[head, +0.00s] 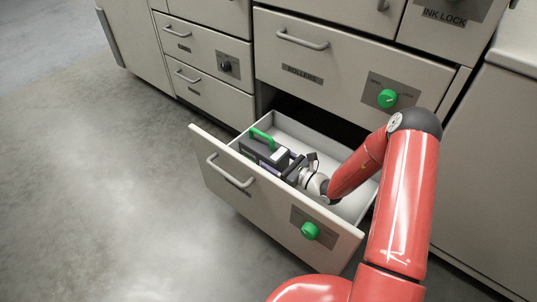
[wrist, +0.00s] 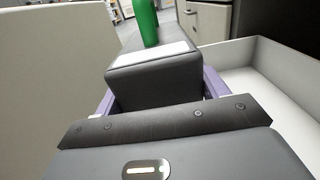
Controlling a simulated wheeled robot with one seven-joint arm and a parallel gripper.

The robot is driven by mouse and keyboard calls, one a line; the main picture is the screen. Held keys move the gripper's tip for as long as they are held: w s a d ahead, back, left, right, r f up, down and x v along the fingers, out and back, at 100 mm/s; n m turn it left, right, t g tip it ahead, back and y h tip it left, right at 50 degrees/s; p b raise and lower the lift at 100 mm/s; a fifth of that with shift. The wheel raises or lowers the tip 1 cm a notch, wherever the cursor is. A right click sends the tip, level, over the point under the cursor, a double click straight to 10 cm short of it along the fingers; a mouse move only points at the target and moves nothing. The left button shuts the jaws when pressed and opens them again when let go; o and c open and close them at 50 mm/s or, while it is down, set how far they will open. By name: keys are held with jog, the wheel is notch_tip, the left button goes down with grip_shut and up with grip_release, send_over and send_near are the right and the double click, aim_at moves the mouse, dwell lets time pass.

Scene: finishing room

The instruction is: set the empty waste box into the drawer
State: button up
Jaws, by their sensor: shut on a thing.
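The waste box (head: 258,151) is dark grey with a green handle on top. In the head view it is within the outline of the open drawer (head: 350,208), near its left end and front panel. My gripper (head: 283,161) reaches in from the right and is shut on the box. In the wrist view the box (wrist: 155,78), with a pale plate on top, sits between my two purple fingers, and its green handle stands behind. I cannot tell whether the box touches the drawer floor. The inside of the box is not visible.
The drawer front has a bar handle and a green knob (head: 310,231). A shut drawer labelled ROLLERS (head: 300,75) is above, with its own green knob (head: 387,98). The drawer's right part looks empty, partly hidden by my arm. Clear grey floor (head: 100,200) lies left.

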jog(key=shift+d+f+b, duration=0.1)
jog(key=shift+f+b, duration=2.35)
jog(key=shift+f, duration=0.85)
jog(key=shift+f+b, duration=0.45)
jog(key=shift+f, duration=0.2)
jog(key=o, duration=1.2)
jog(key=shift+r, duration=0.15)
